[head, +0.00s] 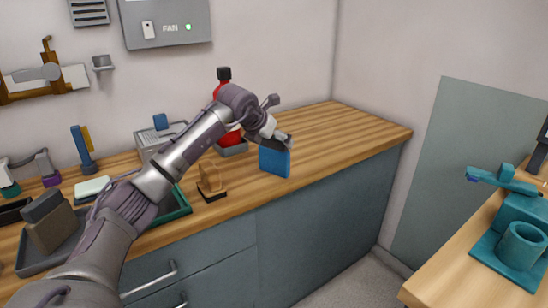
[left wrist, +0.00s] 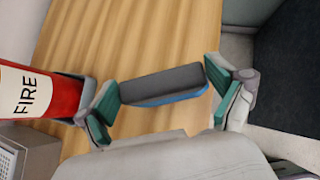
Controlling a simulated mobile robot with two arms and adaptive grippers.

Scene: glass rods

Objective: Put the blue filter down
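The blue filter (head: 274,161) is an upright block near the front edge of the wooden counter in the head view. In the left wrist view the filter (left wrist: 160,85) shows a dark grey top face and a blue side. My left gripper (head: 270,138) is over its top; in the left wrist view the green pads (left wrist: 163,88) meet its two ends, shut on it. Whether its bottom touches the counter cannot be told. My right gripper is not in view.
A red extinguisher (left wrist: 38,92) stands at the back, beside my left gripper. A small wooden stand (head: 211,183) and a green tray (head: 180,211) are left of the filter. The wooden counter (head: 345,135) is clear to the right. A teal fixture (head: 520,245) stands on another table.

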